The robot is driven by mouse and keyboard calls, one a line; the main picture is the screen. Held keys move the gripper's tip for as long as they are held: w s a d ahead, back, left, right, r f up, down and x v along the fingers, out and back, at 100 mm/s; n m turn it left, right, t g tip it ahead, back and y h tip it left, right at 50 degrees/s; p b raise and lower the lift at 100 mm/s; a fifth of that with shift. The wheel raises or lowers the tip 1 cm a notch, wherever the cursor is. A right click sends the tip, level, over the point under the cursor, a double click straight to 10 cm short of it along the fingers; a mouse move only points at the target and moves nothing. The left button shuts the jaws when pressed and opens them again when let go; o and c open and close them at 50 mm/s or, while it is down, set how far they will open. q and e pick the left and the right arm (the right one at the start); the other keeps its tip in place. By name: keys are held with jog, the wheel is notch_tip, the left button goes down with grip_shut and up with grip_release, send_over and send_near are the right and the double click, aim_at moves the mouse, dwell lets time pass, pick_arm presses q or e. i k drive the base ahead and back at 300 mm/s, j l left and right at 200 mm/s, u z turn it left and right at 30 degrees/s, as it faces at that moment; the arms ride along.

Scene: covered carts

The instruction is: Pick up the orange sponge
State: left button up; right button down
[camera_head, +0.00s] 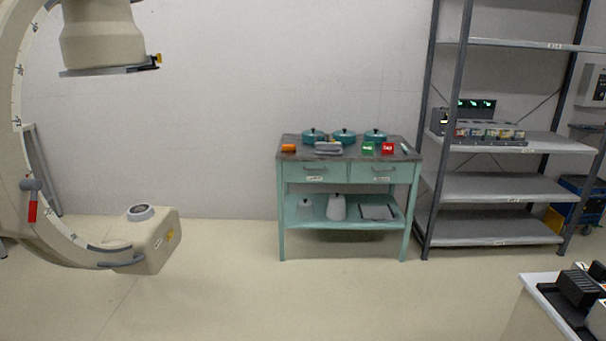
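The orange sponge (289,148) is a small orange block on the left end of the dark top of a teal cart (347,172). The cart stands against the far wall, across the room from me. The sponge lies left of a grey stack of trays or cloths (328,149) and in front of the leftmost teal pot (313,136). Neither of my grippers shows in the head view.
Two more teal pots, a green box (368,148) and a red box (388,148) share the cart top. A grey shelf rack (495,187) stands right of the cart. A C-shaped machine (150,240) stands at left, a white counter (540,284) at lower right. Open floor lies between.

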aim_at(286, 149)
jog(key=i, duration=3.6)
jog(key=j+u, duration=0.05)
jog(key=j, duration=0.1)
